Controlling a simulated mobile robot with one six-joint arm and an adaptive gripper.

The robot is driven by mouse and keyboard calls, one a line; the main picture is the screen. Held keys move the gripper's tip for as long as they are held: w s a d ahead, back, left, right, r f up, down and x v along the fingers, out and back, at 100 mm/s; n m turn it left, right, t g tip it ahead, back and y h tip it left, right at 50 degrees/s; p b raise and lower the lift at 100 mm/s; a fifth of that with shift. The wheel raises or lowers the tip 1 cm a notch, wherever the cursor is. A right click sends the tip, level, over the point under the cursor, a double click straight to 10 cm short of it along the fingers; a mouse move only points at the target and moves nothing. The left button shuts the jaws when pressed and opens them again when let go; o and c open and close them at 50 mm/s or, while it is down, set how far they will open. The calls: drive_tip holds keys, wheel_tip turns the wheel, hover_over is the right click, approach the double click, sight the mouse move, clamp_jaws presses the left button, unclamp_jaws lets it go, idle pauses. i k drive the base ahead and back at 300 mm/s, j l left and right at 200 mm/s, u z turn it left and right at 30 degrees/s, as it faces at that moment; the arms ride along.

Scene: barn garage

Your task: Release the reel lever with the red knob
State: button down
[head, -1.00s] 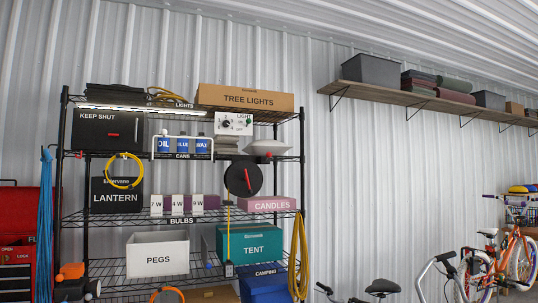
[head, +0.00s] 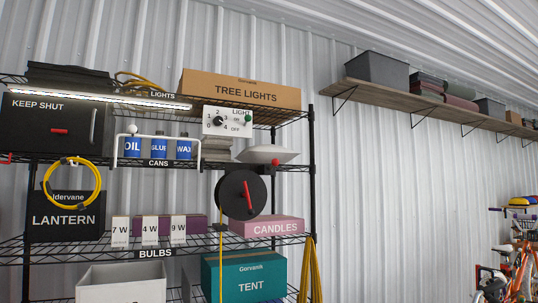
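The black round reel (head: 241,196) hangs at the front of the wire shelf rack, right of the middle. A red lever (head: 249,195) lies across its face, tilted slightly from upright. A yellow strap (head: 221,255) runs down from the reel, past the tent box. A small red knob (head: 275,162) shows just above the reel, in front of a white dish-like object (head: 267,154); I cannot tell whether it belongs to the reel. My gripper is not in view.
White bulb boxes (head: 150,229) stand left of the reel, and a pink CANDLES box (head: 276,229) stands right of it. A teal TENT box (head: 250,273) is below. A rack post (head: 312,180) stands to the right, with bare wall (head: 400,200) beyond.

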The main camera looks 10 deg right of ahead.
sight(275, 163)
drive_tip(key=i+j, duration=0.25)
drive_tip(key=i, duration=0.25)
drive_tip(key=i+j+z, duration=0.1)
drive_tip(key=i, duration=0.45)
drive_tip(key=i+j, duration=0.35)
drive_tip(key=i, duration=0.15)
